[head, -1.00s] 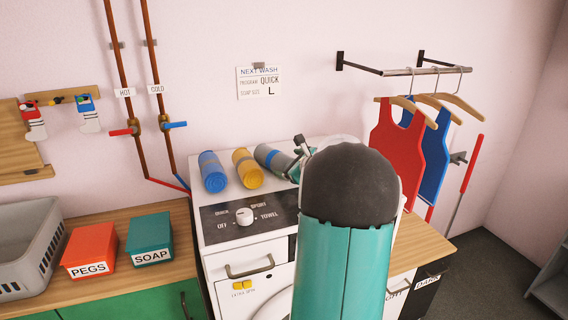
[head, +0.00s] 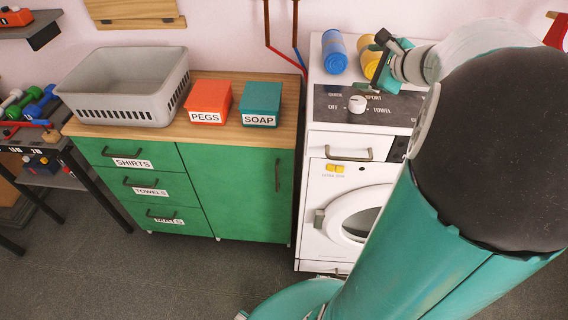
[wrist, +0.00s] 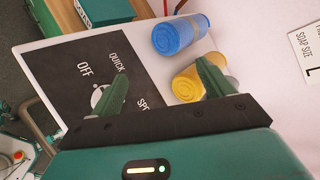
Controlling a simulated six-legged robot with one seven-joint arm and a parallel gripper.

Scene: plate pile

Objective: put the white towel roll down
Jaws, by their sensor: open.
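My gripper (head: 378,64) is over the top of the washing machine (head: 318,72), beside the yellow roll. In the wrist view my gripper (wrist: 162,74) has its two green fingers wide apart, with nothing between them. A blue roll (head: 334,52) with a darker band lies on the machine top; it also shows in the wrist view (wrist: 180,35). A yellow roll (head: 370,62) lies to its right, partly hidden by my gripper. In the wrist view the yellow roll (wrist: 186,86) is partly behind the right finger.
The machine's dark panel has a white knob (head: 357,103). Left of the machine, a green cabinet (head: 245,180) carries a grey basket (head: 125,90), an orange PEGS box (head: 208,99) and a teal SOAP box (head: 261,103). The floor before the cabinet is clear. My arm hides the right side.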

